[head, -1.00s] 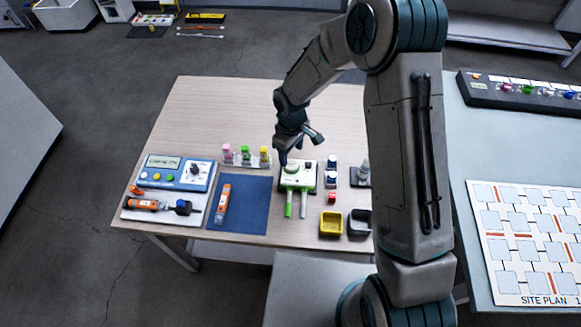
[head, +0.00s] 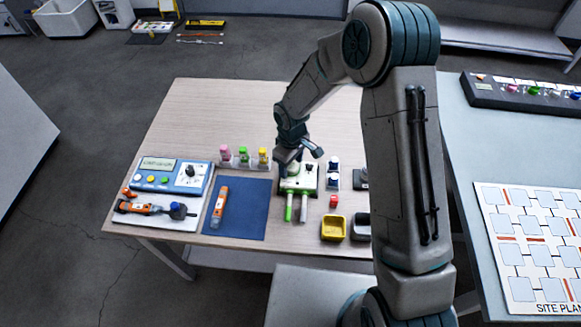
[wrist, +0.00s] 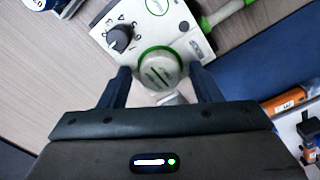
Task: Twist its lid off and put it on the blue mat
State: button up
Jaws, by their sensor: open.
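The lid sits on the device. My gripper (wrist: 160,70) is open, one finger on each side of the lid in the picture, with gaps showing; I cannot tell how far down the fingers reach.
An orange tool (head: 220,206) lies on the mat's left; its right side is bare. Pink, green and yellow-capped bottles (head: 245,157) stand behind the mat. A blue panel (head: 178,178) is at left. Yellow (head: 333,228) and dark bins stand right of the handles.

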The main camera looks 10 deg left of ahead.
jog(key=c, duration=0.7)
jog(key=n+p, duration=0.1)
jog(key=n, duration=0.3)
jog(key=n+p, duration=0.1)
jog(key=n, duration=0.2)
jog(key=shift+r+n, duration=0.1)
jog(key=shift+n, duration=0.3)
jog(key=n+p, duration=0.2)
jog(key=n, duration=0.2)
jog(key=shift+n, duration=0.3)
jog(key=n+p, duration=0.1)
jog(key=n, duration=0.2)
jog(key=shift+n, duration=0.3)
